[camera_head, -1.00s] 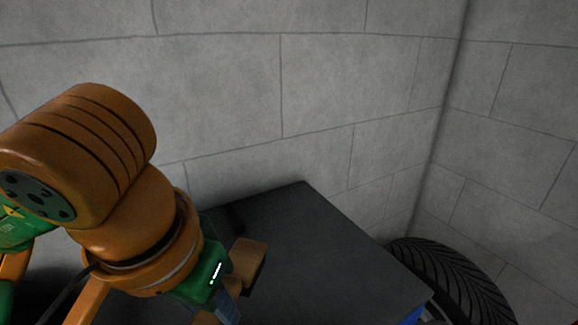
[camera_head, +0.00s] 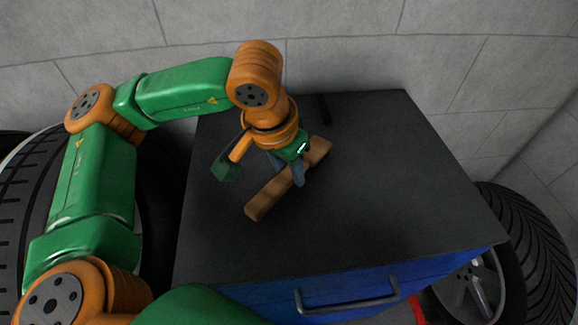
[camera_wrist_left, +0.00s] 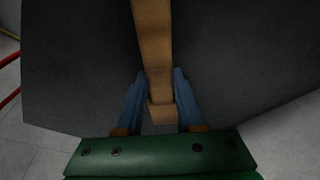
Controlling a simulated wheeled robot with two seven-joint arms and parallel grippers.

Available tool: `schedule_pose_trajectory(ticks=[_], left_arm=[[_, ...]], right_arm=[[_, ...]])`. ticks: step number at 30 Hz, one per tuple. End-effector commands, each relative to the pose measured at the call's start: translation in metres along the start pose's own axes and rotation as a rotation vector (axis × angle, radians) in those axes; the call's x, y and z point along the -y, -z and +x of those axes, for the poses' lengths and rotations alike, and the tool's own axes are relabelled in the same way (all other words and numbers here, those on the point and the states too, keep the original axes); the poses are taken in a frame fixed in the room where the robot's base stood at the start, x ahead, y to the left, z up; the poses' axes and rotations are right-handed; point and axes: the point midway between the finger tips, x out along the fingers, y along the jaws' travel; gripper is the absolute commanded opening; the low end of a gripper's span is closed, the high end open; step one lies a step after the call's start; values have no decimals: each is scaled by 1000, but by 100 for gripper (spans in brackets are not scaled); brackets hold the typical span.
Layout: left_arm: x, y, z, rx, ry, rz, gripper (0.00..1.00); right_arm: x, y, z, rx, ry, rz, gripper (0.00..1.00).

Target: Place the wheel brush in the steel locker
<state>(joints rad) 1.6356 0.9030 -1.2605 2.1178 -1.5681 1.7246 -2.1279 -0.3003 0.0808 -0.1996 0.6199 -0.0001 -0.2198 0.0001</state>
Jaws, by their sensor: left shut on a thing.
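The wheel brush (camera_head: 265,199) looks like a long brown wooden bar; I cannot make out its bristles. My left gripper (camera_head: 288,172) is shut on it over the dark top of a blue cabinet. I cannot tell whether the brush touches that top. In the left wrist view the brush (camera_wrist_left: 153,45) runs away from between the blue-grey fingers of the left gripper (camera_wrist_left: 159,108). The blue cabinet (camera_head: 368,288), possibly the steel locker, has a grey bar handle (camera_head: 347,299) on its front, which appears closed. My right gripper is out of view.
Tyred wheels stand beside the cabinet, one at the right (camera_head: 530,235) and one at the left (camera_head: 25,195). A grey block wall (camera_head: 350,60) rises behind. The top's right half is clear.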

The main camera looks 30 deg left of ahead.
Motion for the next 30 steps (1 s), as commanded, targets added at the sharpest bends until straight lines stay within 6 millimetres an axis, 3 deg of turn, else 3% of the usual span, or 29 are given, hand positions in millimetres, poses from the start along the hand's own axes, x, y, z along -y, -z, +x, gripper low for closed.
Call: schedule_pose_trajectory(ticks=[3,4,6,7,14,19,30], left_arm=[[0,-1,5,0,0,0,0],[0,-1,3,1,0,0,45],[0,-1,3,1,0,0,64],[0,-1,3,1,0,0,67],[0,-1,2,1,0,0,67],[0,1,-11,-2,0,-1,67],[-1,1,-100,-3,-1,1,67]], right_arm=[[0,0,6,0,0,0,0],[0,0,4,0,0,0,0],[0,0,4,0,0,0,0],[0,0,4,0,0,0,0],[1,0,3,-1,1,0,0],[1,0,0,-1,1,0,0],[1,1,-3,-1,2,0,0]])
